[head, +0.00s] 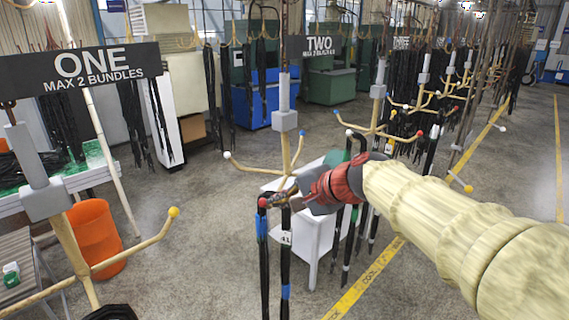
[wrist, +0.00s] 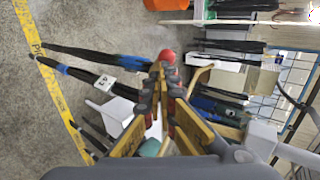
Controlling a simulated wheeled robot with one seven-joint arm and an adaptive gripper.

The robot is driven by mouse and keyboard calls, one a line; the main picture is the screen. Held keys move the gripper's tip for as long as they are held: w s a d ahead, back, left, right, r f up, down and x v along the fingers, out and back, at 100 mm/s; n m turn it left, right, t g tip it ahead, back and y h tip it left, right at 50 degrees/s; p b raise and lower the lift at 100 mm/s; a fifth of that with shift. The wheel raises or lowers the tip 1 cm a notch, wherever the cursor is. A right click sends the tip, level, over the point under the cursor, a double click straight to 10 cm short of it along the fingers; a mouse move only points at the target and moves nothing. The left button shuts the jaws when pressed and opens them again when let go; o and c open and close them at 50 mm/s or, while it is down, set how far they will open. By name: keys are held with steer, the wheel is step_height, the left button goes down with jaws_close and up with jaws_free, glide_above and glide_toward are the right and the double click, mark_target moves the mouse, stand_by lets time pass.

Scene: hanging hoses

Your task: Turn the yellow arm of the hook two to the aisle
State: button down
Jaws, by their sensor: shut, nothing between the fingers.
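The hook under the sign TWO (head: 320,46) hangs from a grey block (head: 285,120). Its tan arms (head: 286,155) end in a white tip (head: 228,155), a blue tip (head: 302,133) and a red tip (head: 263,203). I see no yellow tip on this hook; my gripper and arm cover part of its right side. My gripper (head: 275,201) is shut and empty, close to the red tip. In the wrist view my fingertips (wrist: 160,72) point just short of the red ball (wrist: 166,56); I cannot tell whether they touch.
Black hoses (head: 285,265) with blue bands and a white label hang below my gripper. A white table (head: 312,235) stands behind. Hook one's arm with a yellow tip (head: 174,212) is at front left, near an orange bin (head: 97,238). A yellow floor line (head: 365,280) runs at right.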

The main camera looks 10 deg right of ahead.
mark_target(260, 200)
steer(key=shift+w+a+p, duration=0.15)
steer(key=shift+w+a, duration=0.15)
steer(key=shift+a, duration=0.5)
steer(key=shift+w+a+p, duration=0.1)
steer(key=shift+w+a, duration=0.15)
steer(key=shift+a, duration=0.55)
steer(key=shift+w+a+p, duration=0.15)
steer(key=shift+w+a, duration=0.15)
steer(key=shift+a, duration=0.5)
steer(key=shift+d+r+p, duration=2.15)
steer(key=shift+r+p, duration=0.15)
steer(key=shift+r, duration=2.2)
steer(key=s+d+b, duration=0.4)
steer(key=s+d, duration=0.3)
steer(key=s, duration=0.3)
steer(key=shift+s+b, duration=0.25)
steer(key=shift+b, duration=0.1)
